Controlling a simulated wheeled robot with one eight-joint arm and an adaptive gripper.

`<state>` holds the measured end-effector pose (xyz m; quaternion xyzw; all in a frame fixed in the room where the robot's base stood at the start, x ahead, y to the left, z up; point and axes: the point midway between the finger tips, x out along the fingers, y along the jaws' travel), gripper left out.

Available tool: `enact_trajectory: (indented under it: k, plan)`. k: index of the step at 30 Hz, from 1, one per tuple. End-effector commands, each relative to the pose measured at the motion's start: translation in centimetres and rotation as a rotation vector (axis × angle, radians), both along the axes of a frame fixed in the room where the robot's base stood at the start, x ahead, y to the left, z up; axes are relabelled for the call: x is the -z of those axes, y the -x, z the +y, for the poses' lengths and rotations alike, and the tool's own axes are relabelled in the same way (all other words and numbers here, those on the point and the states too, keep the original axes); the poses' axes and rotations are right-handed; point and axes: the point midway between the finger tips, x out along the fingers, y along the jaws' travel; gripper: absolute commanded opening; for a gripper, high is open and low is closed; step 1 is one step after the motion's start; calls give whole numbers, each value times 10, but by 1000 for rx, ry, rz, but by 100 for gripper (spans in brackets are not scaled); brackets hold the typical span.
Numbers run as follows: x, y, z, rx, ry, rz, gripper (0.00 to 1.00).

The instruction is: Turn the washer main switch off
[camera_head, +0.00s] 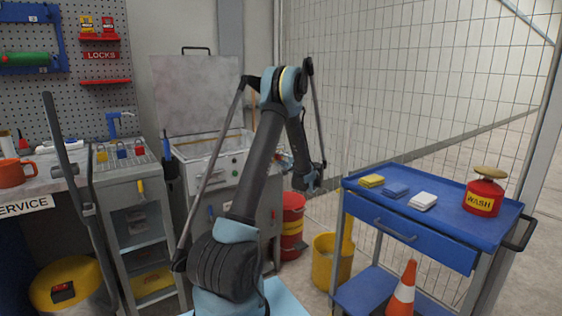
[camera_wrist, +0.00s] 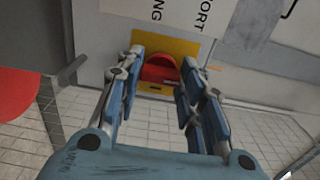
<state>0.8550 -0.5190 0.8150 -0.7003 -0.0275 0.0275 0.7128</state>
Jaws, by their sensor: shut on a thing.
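The washer main switch is a red rotary knob (camera_wrist: 160,69) on a yellow plate (camera_wrist: 182,47), seen in the wrist view on a grey panel. My gripper (camera_wrist: 162,82) has one finger on each side of the knob and is shut on it. The exact contact at the fingertips is partly hidden. In the head view my gripper (camera_head: 308,182) hangs down at the right side of the washer (camera_head: 212,166), whose lid (camera_head: 195,95) is raised. The switch cannot be made out in the head view.
A red drum (camera_head: 292,228) and a yellow bin (camera_head: 331,262) stand below my gripper. A blue cart (camera_head: 440,215) with sponges and a red WASH can (camera_head: 483,196) is on the right. A mesh fence (camera_head: 400,90) runs behind.

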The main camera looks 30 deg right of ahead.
Motion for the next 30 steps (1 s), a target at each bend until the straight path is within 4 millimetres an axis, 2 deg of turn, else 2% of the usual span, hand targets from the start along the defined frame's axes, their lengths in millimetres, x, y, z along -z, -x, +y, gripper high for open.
enact_trajectory:
  k: [17,18,20,30]
  plan:
    - [2,0,2,-5,36,3,11]
    - [2,0,2,-4,36,3,39]
    - [2,0,2,-4,36,2,53]
    - [1,1,1,-1,34,-1,55]
